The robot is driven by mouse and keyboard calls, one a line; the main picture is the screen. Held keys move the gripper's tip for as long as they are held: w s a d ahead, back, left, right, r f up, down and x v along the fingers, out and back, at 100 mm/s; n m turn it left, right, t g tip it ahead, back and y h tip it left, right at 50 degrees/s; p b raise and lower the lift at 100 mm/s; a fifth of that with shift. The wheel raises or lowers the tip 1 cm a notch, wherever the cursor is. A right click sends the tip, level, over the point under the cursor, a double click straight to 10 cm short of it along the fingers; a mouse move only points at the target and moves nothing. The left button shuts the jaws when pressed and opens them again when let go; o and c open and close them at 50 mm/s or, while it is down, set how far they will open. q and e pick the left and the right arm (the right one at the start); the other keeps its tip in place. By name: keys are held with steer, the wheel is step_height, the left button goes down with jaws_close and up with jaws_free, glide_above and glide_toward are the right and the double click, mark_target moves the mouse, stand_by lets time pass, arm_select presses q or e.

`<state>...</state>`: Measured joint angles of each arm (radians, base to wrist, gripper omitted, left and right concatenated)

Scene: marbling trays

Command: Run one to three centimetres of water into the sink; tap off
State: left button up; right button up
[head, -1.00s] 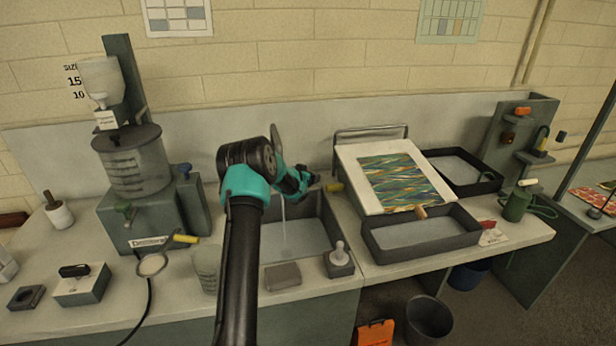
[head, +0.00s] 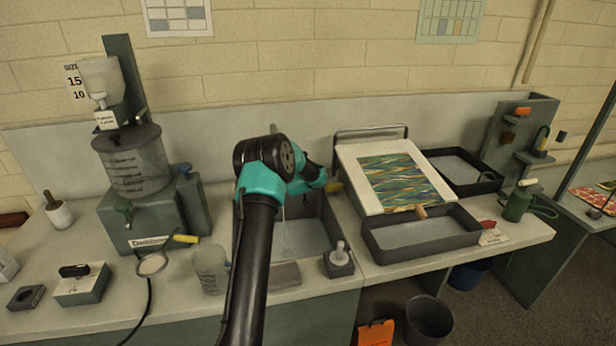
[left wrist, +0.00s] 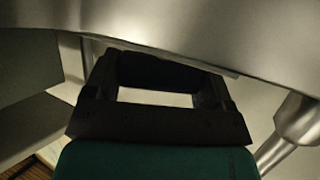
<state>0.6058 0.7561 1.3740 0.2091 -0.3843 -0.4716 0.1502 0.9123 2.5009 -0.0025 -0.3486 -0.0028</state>
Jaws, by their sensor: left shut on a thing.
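The sink (head: 334,228) is a grey basin set in the bench, with a layer of water (head: 300,238) on its floor. A thin pale stream (head: 284,212) falls into it beside my arm. The depth is hard to read. The grey tap (head: 272,128) is mostly hidden behind my left arm; its metal body (left wrist: 190,22) fills the top of the left wrist view. My left gripper (head: 318,178) is above the back of the sink, shut on what seems to be the tap handle; it also shows in the left wrist view (left wrist: 160,72). My right gripper is out of view.
A yellow-ended item (head: 334,187) is at the sink's back right. A drum-like container (head: 135,165) stands left, a cloudy beaker (head: 211,268) and grey block (head: 285,274) in front. A grey tray (head: 420,238) and tilted board (head: 352,170) are right.

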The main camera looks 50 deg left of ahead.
arm_select(q)
steer(key=shift+n+g+y, duration=0.7)
steer(key=shift+n+y, duration=0.3)
steer(key=shift+r+n+g+y, duration=0.1)
steer(key=shift+n+g+y, duration=0.6)
steer(key=shift+n+g, duration=0.15)
steer(key=o, duration=0.9)
steer(key=v, duration=1.7)
steer(key=shift+s+d, duration=0.1)
steer(key=shift+d, duration=0.05)
steer(key=shift+r, duration=0.15)
